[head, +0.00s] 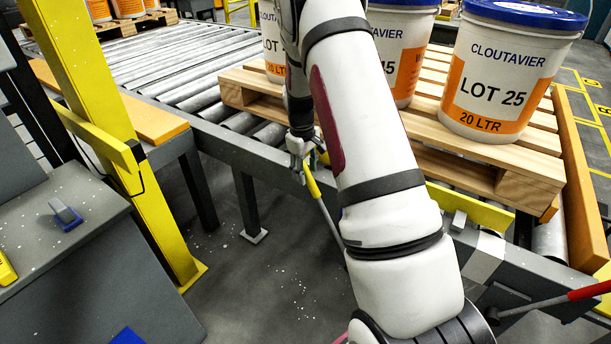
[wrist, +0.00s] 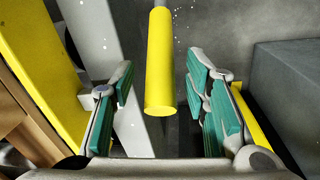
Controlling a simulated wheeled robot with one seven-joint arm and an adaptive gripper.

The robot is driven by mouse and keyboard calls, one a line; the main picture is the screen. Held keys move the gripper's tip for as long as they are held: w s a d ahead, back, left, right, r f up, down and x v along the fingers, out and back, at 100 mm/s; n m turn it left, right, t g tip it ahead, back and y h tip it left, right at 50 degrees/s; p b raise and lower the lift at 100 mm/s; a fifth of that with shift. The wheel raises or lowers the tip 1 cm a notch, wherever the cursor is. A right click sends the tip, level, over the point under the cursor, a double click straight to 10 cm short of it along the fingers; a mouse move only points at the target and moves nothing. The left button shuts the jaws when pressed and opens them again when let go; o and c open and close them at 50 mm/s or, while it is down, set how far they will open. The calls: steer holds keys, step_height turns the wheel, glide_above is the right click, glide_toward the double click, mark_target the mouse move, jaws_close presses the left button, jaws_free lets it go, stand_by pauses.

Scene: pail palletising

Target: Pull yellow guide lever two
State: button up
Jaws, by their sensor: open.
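The yellow guide lever has a yellow grip (head: 312,183) on a thin grey rod, in the gap at the front of the roller conveyor in the head view. In the wrist view its yellow grip (wrist: 160,62) points toward my palm, between my fingers. My gripper (wrist: 168,95) is open, with green finger pads on either side of the grip and a visible gap on both sides. In the head view my gripper (head: 308,150) is at the upper end of the grip, partly hidden by my arm. The lever's lower end is hidden behind my arm.
A wooden pallet (head: 525,185) with white and orange pails (head: 497,75) stands on the roller conveyor (head: 185,65). A red-handled lever (head: 590,290) is at the lower right. A yellow post (head: 105,115) and a grey cabinet (head: 75,270) stand at left. Floor (head: 262,265) shows between.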

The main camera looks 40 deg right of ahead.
steer(key=shift+f, duration=0.9)
jaws_close()
steer(key=shift+d, duration=0.1)
